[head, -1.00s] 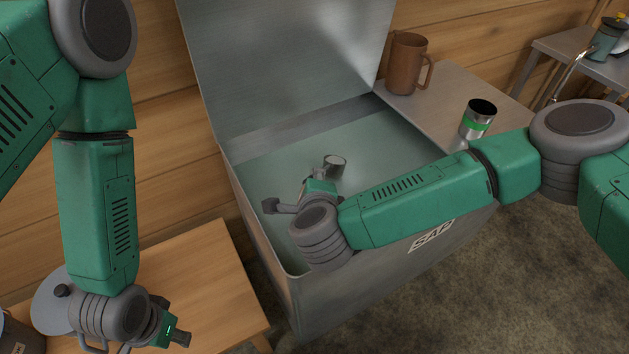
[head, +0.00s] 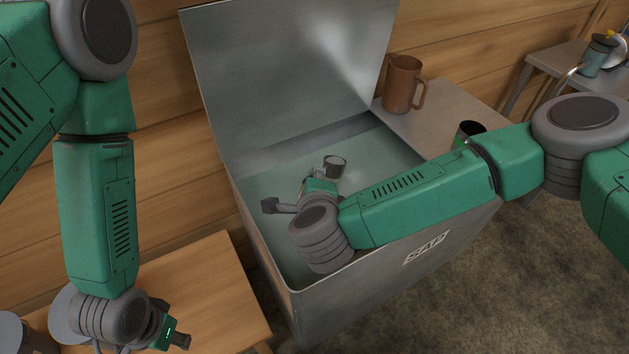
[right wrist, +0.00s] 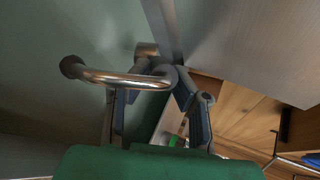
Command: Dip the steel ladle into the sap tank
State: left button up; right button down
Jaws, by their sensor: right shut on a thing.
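The sap tank (head: 282,296) is a grey metal box with a SAP label and its lid (head: 290,70) raised. Pale liquid (head: 262,180) shows inside. The steel ladle's cup (head: 335,166) is inside the tank opening; I cannot tell whether it touches the liquid. My right gripper (head: 318,183) reaches over the front rim and is shut on the ladle, mostly hidden by my wrist. In the right wrist view, the ladle's curved steel handle (right wrist: 125,78) lies at the fingers. My left gripper (head: 180,340) hangs by the wooden table, away from the tank; its finger gap is unclear.
A brown pitcher (head: 403,84) and a dark cup (head: 468,132), partly hidden by my right arm, stand on a side table (head: 455,98) right of the tank. A wooden table (head: 215,290) is at left. Another table (head: 548,55) holds a teal container (head: 598,55).

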jog(key=shift+r+p, duration=3.95)
jog(key=shift+r, duration=0.95)
jog(key=shift+f, duration=0.1)
